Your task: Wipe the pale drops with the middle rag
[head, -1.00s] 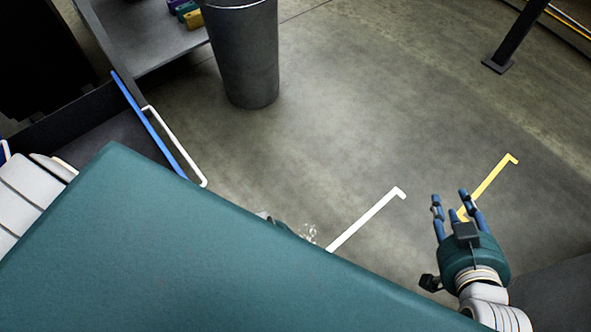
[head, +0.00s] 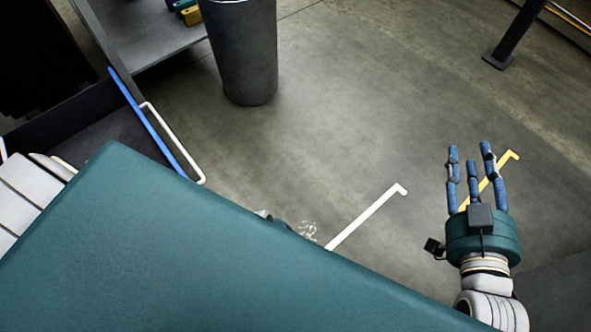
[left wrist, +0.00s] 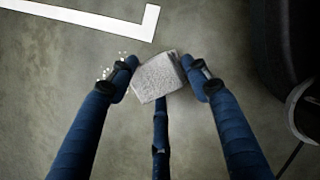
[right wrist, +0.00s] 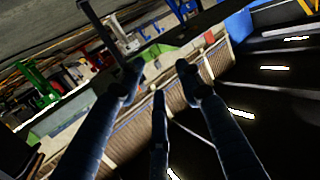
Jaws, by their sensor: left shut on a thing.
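In the left wrist view my left gripper (left wrist: 160,76) is shut on a grey rag (left wrist: 157,82), held between the fingertips close to or on the floor. Pale drops (left wrist: 122,56) lie on the concrete beside and partly behind the left-hand finger. In the head view the drops (head: 308,230) show near the lower end of a white floor line. There my left gripper is almost wholly hidden behind the big teal surface. My right gripper (head: 470,152) is open and empty, fingers spread, over the floor at the right.
A dark grey bin (head: 243,60) stands at the upper centre. Left of it is a grey shelf (head: 145,45) with coloured blocks (head: 187,10). A white floor line (head: 365,217) and a yellow one (head: 505,163) mark the floor. A dark post (head: 515,35) stands upper right.

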